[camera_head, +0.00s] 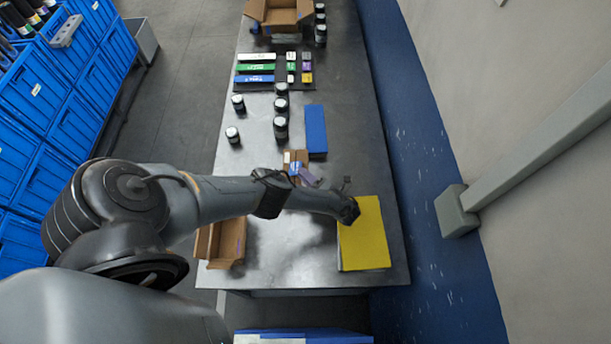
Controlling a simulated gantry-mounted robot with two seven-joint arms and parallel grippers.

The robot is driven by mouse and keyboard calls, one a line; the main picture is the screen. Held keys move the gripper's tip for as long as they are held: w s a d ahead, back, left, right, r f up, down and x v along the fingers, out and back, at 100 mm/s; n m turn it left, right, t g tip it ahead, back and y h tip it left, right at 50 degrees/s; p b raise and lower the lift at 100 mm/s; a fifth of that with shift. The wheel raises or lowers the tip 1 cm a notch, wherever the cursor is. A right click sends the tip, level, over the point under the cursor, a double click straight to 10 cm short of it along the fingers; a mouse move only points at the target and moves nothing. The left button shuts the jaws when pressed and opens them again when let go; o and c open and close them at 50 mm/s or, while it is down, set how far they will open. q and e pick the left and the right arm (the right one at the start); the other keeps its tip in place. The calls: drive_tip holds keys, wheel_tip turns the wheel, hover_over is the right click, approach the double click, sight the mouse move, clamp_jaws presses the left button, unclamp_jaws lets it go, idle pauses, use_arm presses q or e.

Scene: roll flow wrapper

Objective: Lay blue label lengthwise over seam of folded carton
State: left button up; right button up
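My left arm comes in from the left, and its gripper (348,211) is over the left edge of a yellow flat pad (368,243). The gripper's fingers are too small and dark to tell open from shut, or whether they hold anything. A blue flat piece (316,130) lies on the table behind the arm. A blue strip (254,79) lies in a row with green and white ones; I cannot tell which blue thing is the label. A small brown carton (296,157) is partly hidden beside my forearm. A larger brown carton (230,240) lies at the front left; no seam is readable. My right gripper is out of view.
Dark-lidded jars (281,127) stand in the table's middle and along its back right edge. An open carton (280,15) stands at the back. Blue crates (40,90) fill the left. The grey table (365,130) is bare on its right side.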

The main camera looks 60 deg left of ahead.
use_arm(q)
drive_tip(key=shift+f, duration=0.1)
drive_tip(key=shift+r+p, duration=0.45)
drive_tip(key=shift+p, duration=0.05)
drive_tip(key=shift+r+p, duration=0.4)
drive_tip(key=shift+r, duration=0.05)
drive_tip(key=b+v, duration=0.2)
drive_tip(key=v, duration=1)
drive_tip(key=shift+f+b, duration=0.3)
drive_tip(key=shift+b, duration=0.1)
drive_tip(key=shift+r, duration=0.1)
